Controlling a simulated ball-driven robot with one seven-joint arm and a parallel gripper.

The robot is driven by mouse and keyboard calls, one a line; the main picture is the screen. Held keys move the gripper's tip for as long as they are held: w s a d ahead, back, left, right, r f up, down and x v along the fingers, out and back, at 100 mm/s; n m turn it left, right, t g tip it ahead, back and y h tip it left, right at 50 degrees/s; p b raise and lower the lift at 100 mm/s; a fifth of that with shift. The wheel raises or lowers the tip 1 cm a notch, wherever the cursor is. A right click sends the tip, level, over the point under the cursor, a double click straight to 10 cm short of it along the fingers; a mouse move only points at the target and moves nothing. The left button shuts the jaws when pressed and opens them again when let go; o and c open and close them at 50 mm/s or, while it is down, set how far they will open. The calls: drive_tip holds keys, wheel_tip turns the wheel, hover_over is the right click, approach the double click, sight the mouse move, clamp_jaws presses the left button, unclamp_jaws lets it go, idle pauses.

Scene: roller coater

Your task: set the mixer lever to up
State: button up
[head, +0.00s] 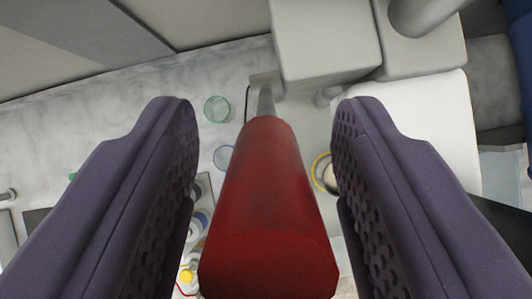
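The mixer lever shows as a large red handle (267,215) on a thin grey shaft (265,100), in the lower middle of the head view. The shaft runs up the picture to a grey machine body (325,40). My gripper (262,120) is open, with one purple finger on each side of the red handle. A gap shows between the handle and each finger pad, so the fingers do not appear to touch it. The near end of the handle is close to the camera.
Grey machine blocks (425,45) stand at the top right, with a white panel (425,125) below them. A green-rimmed round item (217,109) lies on the grey surface (130,110) to the left. Several small bottles and a yellow item (186,274) sit at the lower left.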

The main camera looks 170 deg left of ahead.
drive_tip(key=b+v, duration=0.2)
drive_tip(key=v, duration=0.5)
drive_tip(key=shift+s+r, duration=0.15)
drive_tip(key=shift+r, duration=0.15)
drive_tip(key=shift+d, duration=0.1)
